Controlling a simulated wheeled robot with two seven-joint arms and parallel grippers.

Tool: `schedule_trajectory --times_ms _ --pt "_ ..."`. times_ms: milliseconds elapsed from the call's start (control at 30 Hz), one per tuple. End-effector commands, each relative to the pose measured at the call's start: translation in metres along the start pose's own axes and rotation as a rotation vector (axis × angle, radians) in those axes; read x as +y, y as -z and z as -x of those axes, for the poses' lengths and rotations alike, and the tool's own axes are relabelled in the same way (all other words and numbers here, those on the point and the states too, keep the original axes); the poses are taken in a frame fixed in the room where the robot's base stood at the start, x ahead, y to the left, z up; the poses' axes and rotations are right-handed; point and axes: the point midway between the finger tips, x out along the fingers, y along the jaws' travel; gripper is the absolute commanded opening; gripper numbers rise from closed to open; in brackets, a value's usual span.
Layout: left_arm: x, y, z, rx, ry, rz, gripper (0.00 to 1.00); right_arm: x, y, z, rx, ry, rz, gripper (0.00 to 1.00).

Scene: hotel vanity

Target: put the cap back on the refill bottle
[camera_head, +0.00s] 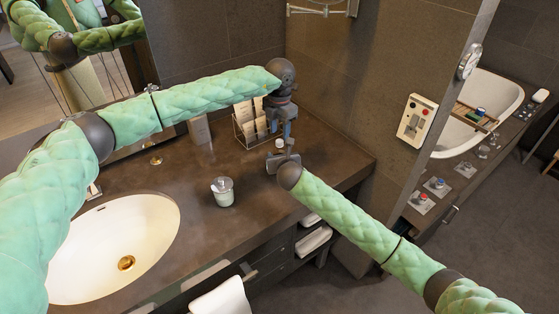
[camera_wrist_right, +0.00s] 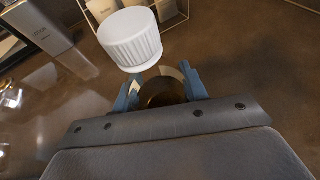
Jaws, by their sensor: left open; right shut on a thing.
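My right gripper (camera_head: 279,154) is shut on the refill bottle, whose dark amber body shows between the blue fingers in the right wrist view (camera_wrist_right: 162,93). The white ribbed cap (camera_head: 279,143) is at the bottle's top; it looks large in the right wrist view (camera_wrist_right: 131,40), to the upper left of the bottle body. I cannot tell whether it is seated on the neck. My left gripper (camera_head: 283,127) is open, fingers down, just above and behind the cap in the head view. Most of the bottle is hidden by the right gripper in the head view.
A wire rack (camera_head: 238,131) with packets stands behind the grippers on the brown counter (camera_head: 185,180). A lidded glass jar (camera_head: 223,192) stands toward the front. The white basin (camera_head: 90,245) is at the left. The counter's right edge lies close to my right arm.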

Motion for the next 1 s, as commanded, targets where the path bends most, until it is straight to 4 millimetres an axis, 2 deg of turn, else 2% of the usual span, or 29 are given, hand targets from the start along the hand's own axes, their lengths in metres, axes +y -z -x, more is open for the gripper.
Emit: schedule_trajectory --times_ms 100,333,467,800,1000 --pt "0.0 0.0 0.01 0.0 -0.001 0.0 0.44 0.0 0.0 0.0 0.0 0.0 0.0 0.0" --pt "0.0 0.0 0.011 0.001 0.0 0.0 0.44 0.0 0.0 0.0 0.0 0.0 0.0 0.0" --pt "0.0 0.0 0.013 0.001 0.0 0.014 0.41 0.0 0.0 0.0 0.0 0.0 0.0 0.0" --pt "0.0 0.0 0.043 0.0 0.001 0.237 0.41 0.0 0.0 0.0 0.0 0.0 0.0 0.0" --pt "0.0 0.0 0.047 0.0 0.0 0.27 0.41 0.0 0.0 0.0 0.0 0.0 0.0 0.0"
